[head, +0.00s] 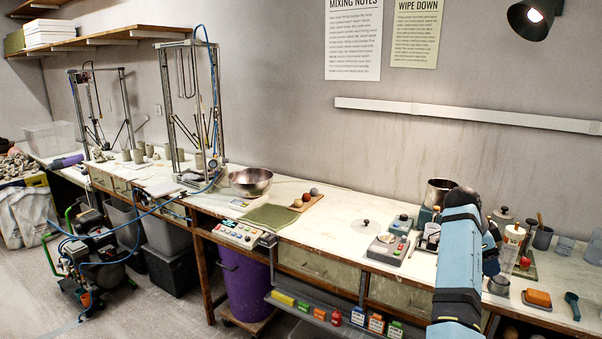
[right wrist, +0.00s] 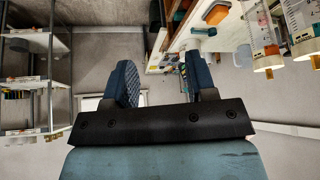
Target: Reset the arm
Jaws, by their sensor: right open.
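My right arm (head: 459,262) rises in light blue from the bottom right of the head view and bends at the top, in front of the workbench (head: 345,237). Its dark right gripper (head: 491,260) shows only partly beside the arm. In the right wrist view the right gripper (right wrist: 160,78) has its two blue ridged fingers spread apart. Nothing is between them, only wall and distant bench behind. My left arm and left gripper are not in view.
A steel bowl (head: 251,181) and green cloth (head: 270,217) lie further left. Bare bench top lies left of the scale.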

